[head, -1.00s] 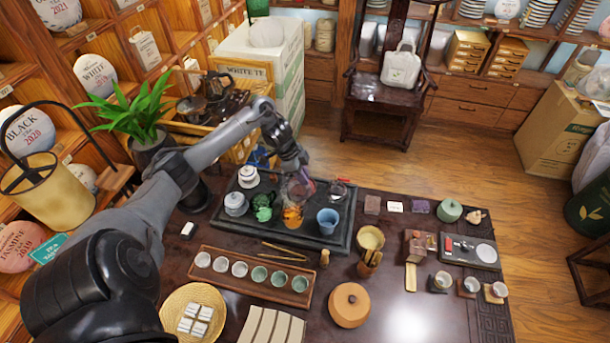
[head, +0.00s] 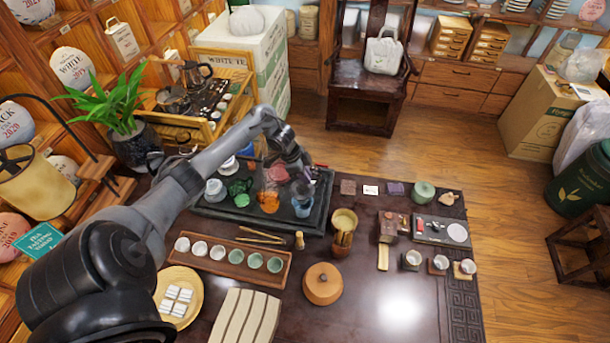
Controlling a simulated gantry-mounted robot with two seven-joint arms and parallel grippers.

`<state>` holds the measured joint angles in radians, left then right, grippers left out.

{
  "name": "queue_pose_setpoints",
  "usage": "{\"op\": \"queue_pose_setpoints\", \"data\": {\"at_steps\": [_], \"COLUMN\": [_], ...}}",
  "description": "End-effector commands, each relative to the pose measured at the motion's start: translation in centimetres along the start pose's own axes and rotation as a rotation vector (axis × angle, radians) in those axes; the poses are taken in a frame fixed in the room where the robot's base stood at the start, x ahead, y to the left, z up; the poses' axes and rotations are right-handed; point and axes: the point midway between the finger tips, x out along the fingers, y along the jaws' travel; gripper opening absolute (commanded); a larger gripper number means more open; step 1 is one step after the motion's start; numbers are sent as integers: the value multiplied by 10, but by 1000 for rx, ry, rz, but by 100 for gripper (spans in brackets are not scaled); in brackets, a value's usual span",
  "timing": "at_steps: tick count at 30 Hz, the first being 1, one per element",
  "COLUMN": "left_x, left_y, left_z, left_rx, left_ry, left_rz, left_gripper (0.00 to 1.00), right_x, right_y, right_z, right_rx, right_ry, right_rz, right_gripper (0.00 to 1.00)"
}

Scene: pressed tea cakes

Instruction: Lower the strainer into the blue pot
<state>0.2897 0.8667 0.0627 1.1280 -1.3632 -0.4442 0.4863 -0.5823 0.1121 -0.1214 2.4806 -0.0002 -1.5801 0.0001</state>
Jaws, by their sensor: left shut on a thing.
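The blue pot (head: 302,208) stands upright at the right front of the dark tea tray (head: 317,222). My left gripper (head: 303,181) reaches in from the left and points down, directly over the blue pot's mouth in this view. It is shut on the strainer (head: 302,191), a small, pale, see-through shape at the pot's top. The strainer is largely hidden and blurred, so I cannot tell whether it is inside the rim or just above it. My right gripper is not in view.
On the tray, left of the pot, are an orange vessel (head: 268,202), a reddish clear vessel (head: 277,174) and a green teapot (head: 239,191).

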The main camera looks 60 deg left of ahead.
Motion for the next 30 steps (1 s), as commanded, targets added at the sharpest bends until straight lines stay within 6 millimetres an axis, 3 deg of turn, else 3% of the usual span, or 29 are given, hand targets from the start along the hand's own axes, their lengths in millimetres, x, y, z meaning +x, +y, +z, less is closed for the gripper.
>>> {"op": "queue_pose_setpoints", "data": {"at_steps": [12, 30], "left_x": [35, 64], "left_y": [0, 0], "left_z": [14, 26], "left_rx": [0, 1], "left_ry": [1, 0], "left_rz": [1, 1], "left_gripper": [0, 0], "right_x": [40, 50], "right_y": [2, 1], "right_z": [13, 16], "right_rx": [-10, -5], "right_ry": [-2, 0], "right_rz": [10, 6], "right_gripper": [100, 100]}}
